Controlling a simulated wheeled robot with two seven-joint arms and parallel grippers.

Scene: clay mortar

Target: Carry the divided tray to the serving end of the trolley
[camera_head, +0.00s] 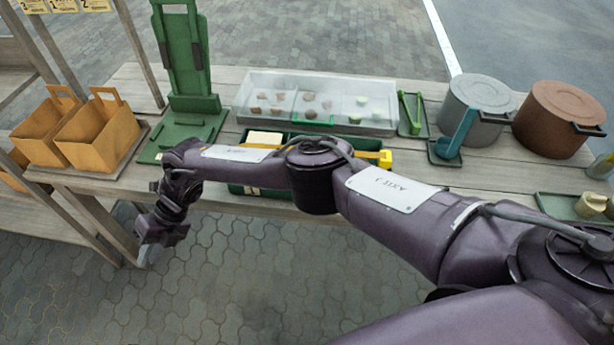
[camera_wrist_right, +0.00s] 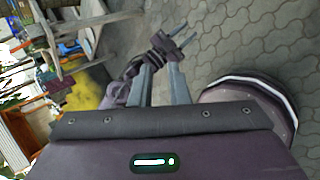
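A dark green tray (camera_head: 240,188) lies at the trolley's front edge, mostly hidden behind my right arm.
A clear covered case (camera_head: 350,85) stands behind the tray. A green stand (camera_head: 190,75) is left of it, with two orange baskets (camera_head: 95,135) further left. A grey pot (camera_head: 475,105) and a brown pot (camera_head: 555,118) stand right. Paved floor in front is open.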

